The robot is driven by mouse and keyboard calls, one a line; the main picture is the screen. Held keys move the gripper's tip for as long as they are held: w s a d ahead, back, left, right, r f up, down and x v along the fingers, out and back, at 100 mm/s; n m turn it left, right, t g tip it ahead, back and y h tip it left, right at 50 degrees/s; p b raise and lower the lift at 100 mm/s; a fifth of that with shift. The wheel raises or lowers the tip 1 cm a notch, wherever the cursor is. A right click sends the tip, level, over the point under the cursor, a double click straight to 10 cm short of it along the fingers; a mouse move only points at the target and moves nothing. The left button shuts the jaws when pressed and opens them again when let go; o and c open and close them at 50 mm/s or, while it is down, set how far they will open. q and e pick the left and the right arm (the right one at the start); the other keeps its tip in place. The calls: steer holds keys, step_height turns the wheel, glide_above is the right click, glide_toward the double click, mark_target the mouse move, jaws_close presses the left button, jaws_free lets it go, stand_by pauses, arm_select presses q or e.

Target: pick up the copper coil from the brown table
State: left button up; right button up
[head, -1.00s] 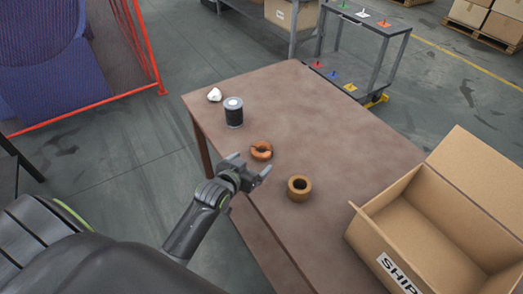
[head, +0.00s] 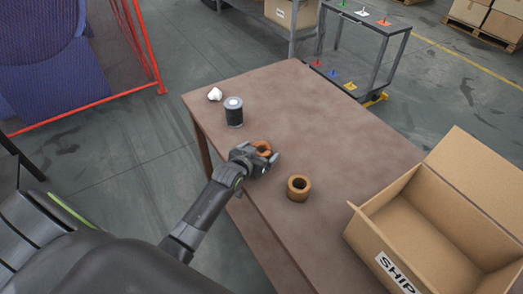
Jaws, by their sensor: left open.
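The copper coil (head: 263,147), a small orange-brown ring, lies near the left edge of the brown table (head: 330,130). My left gripper (head: 263,156) is open, with its fingers at the coil's near side, and the gripper covers part of the coil. I cannot tell whether the fingers touch it. My right gripper is not in view.
An open cardboard box (head: 385,228) is at the right. The table's middle is clear.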

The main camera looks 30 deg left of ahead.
arm_select(q)
steer(key=c, duration=1.2)
steer(key=shift+c, duration=0.2)
steer(key=shift+r, duration=0.15)
